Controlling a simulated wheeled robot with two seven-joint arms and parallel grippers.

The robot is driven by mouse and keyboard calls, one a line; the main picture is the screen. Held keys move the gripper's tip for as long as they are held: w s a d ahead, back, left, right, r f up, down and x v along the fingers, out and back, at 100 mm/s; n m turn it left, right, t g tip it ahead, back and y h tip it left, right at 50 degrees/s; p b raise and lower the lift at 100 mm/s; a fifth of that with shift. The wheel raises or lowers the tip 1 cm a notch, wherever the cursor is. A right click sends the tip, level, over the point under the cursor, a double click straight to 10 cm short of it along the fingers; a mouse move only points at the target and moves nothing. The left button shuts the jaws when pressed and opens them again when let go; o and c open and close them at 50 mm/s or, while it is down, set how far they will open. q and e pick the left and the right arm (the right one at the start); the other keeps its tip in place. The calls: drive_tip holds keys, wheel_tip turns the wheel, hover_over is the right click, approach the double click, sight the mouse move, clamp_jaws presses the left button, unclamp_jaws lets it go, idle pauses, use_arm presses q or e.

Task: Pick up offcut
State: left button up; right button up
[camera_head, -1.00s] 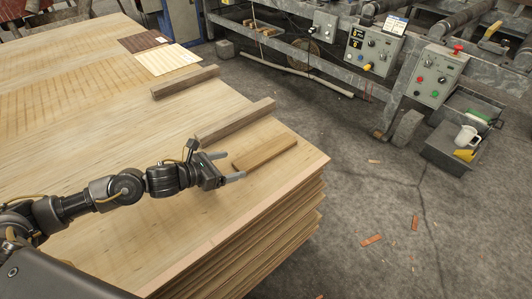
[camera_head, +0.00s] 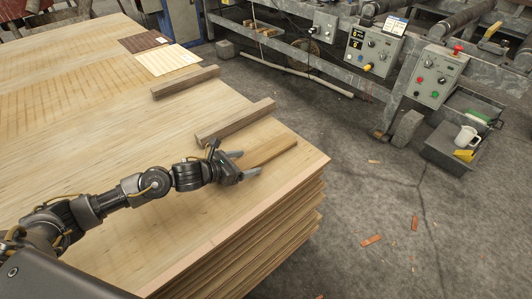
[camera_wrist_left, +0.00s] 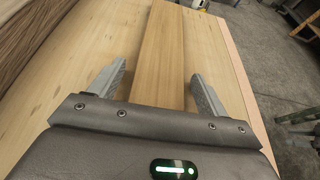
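The offcut (camera_head: 268,151) is a light-brown wooden strip lying on top of the veneer stack (camera_head: 185,212), near its right corner. In the left wrist view the offcut (camera_wrist_left: 162,52) runs lengthwise between the two fingers. My left gripper (camera_head: 249,163) is open at the near end of the offcut. In the left wrist view its fingers (camera_wrist_left: 155,88) stand on either side of the strip with a gap on both sides. The near end of the offcut is hidden by the gripper body. My right gripper is not in view.
A darker wooden batten (camera_head: 236,121) lies close behind the offcut, and a second batten (camera_head: 186,82) lies farther back. Dark and pale sample sheets (camera_head: 167,59) lie at the far edge. The stack's right edge drops to a concrete floor. Machinery with control boxes (camera_head: 435,76) stands beyond.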

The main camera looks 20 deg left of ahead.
use_arm(q)
drive_tip(key=c, duration=0.9)
drive_tip(key=shift+c, duration=0.3)
drive_tip(key=shift+r, duration=0.1)
